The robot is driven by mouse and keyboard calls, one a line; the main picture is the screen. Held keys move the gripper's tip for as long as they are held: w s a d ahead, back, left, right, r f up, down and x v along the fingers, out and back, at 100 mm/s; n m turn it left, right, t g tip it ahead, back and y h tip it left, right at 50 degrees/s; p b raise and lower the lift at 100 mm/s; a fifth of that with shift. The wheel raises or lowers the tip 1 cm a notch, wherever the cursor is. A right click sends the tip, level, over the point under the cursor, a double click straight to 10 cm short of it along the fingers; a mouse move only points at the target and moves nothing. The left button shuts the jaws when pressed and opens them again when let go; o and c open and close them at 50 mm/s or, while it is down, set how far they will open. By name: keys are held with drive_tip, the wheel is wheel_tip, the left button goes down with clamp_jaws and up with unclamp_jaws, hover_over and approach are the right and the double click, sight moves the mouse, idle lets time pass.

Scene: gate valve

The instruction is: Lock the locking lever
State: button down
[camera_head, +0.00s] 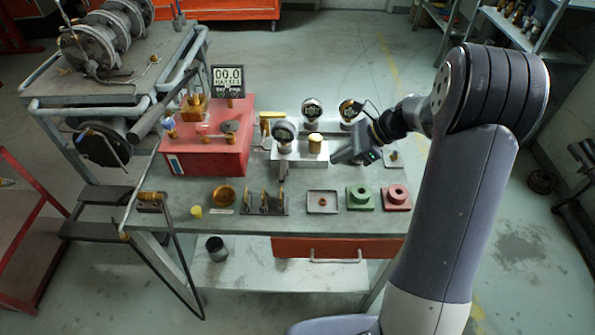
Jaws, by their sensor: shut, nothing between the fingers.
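My gripper (343,156) is shut and empty. It hangs over the right part of the workbench, just right of a brass cylinder (315,142) on a pale metal block (290,155). Round gauges (284,132) stand around that block. A red box (212,150) at the bench's left carries brass valve fittings (194,104) and a dark rounded part (230,126). A yellow upright piece (271,119) stands between box and block. I cannot tell which small part is the locking lever, or its position. My gripper is clear of the red box.
A display reading 00.0 (228,82) stands behind the red box. Along the front lie a brass ring (222,195), a rack of small parts (264,210), a small tray (322,209), a green block (360,204) and a red block (397,204). A pipe cart (90,95) stands left.

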sight(280, 178)
drive_tip(key=x, duration=0.9)
drive_tip(key=shift+a+f, duration=0.15)
drive_tip(key=shift+a, duration=0.05)
drive_tip(key=shift+w+a+f+p, duration=0.15)
drive_tip(key=shift+a+p, duration=0.4)
drive_tip(key=shift+a, duration=1.6)
drive_tip(key=shift+s+a+m+t+b, duration=0.2)
drive_tip(key=shift+a+m+t+b, duration=0.05)
drive_tip(key=shift+m+t+b, duration=0.3)
drive_tip(key=m+t+b, duration=0.1)
drive_tip(key=a+m+t+h+b, duration=0.1)
drive_tip(key=m, duration=0.1)
drive_tip(key=shift+s+a+f+b, duration=0.2)
drive_tip(key=shift+s+a+b, duration=0.1)
drive_tip(key=shift+s, duration=0.1)
drive_tip(key=a+m+t+h+b, duration=0.1)
drive_tip(key=m, duration=0.1)
drive_tip(key=a+m+t+h+b, duration=0.1)
drive_tip(key=m+t, duration=0.1)
drive_tip(key=m, duration=0.1)
drive_tip(key=shift+s+a+r+b, duration=0.1)
drive_tip(key=shift+a+b, duration=0.1)
drive_tip(key=shift+b, duration=0.15)
drive_tip(key=shift+w+a+r, duration=0.1)
drive_tip(key=shift+w+a, duration=0.1)
drive_tip(key=shift+a, duration=0.25)
drive_tip(key=shift+w+a, duration=0.2)
drive_tip(key=shift+a, duration=0.25)
